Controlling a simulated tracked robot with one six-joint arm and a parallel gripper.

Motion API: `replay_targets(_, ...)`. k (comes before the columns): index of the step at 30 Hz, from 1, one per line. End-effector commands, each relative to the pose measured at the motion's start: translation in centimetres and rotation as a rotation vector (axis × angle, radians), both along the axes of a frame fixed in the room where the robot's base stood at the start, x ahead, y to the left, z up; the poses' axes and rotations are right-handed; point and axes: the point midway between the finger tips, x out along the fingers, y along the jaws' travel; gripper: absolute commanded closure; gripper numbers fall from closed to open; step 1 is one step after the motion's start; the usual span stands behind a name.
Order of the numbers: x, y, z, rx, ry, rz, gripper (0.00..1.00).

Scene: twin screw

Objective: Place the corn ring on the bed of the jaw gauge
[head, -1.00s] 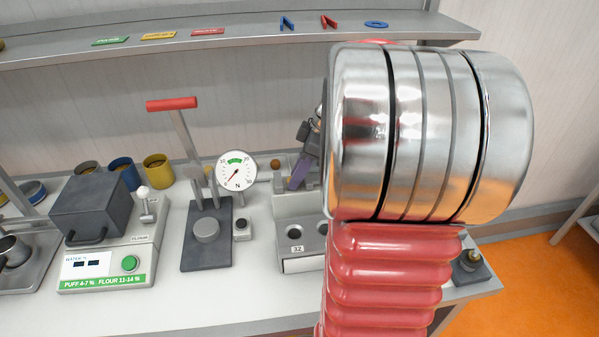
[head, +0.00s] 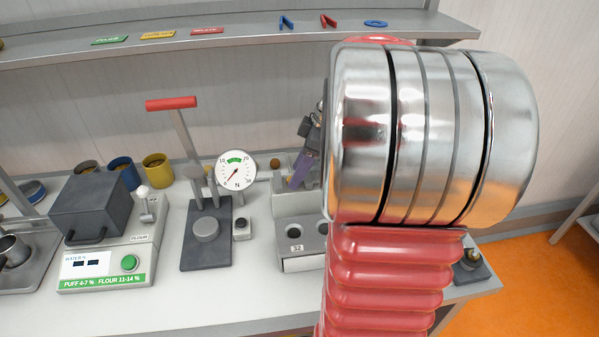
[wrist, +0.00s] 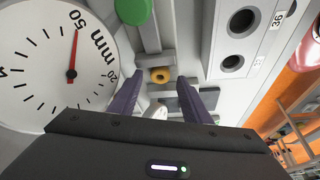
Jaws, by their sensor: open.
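The corn ring (wrist: 159,75) is a small yellow-orange ring with a dark hole. In the wrist view it lies between the tips of my purple fingers, with a gap on each side. My gripper (wrist: 160,79) is open and does not appear to touch it. The ring sits at grey metal parts of the jaw gauge (wrist: 150,38), below a green round knob; I cannot tell exactly how it rests on the bed. The gauge's large white mm dial (wrist: 60,70) is at the left. In the head view my gripper (head: 301,170) is partly seen, and my arm hides much there.
In the wrist view a pale block with round holes (wrist: 236,45) stands at the right, marked 36.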

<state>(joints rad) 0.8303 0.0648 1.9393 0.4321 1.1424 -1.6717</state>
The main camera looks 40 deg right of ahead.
Motion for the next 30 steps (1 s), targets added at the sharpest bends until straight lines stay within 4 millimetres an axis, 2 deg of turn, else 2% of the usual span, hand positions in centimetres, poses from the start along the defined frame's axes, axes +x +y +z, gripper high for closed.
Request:
replay_targets(12, -2.1, -1.7, 6.5, -0.004, -0.002, -0.003, 0.56)
replay_targets(18, -3.0, -2.4, 9.1, -0.003, -0.002, -0.002, 0.56)
replay_targets(22, -3.3, -2.6, 9.9, -0.001, -0.001, -0.002, 0.56)
replay_targets(30, -3.3, -2.6, 10.1, 0.000, 0.000, -0.001, 0.56)
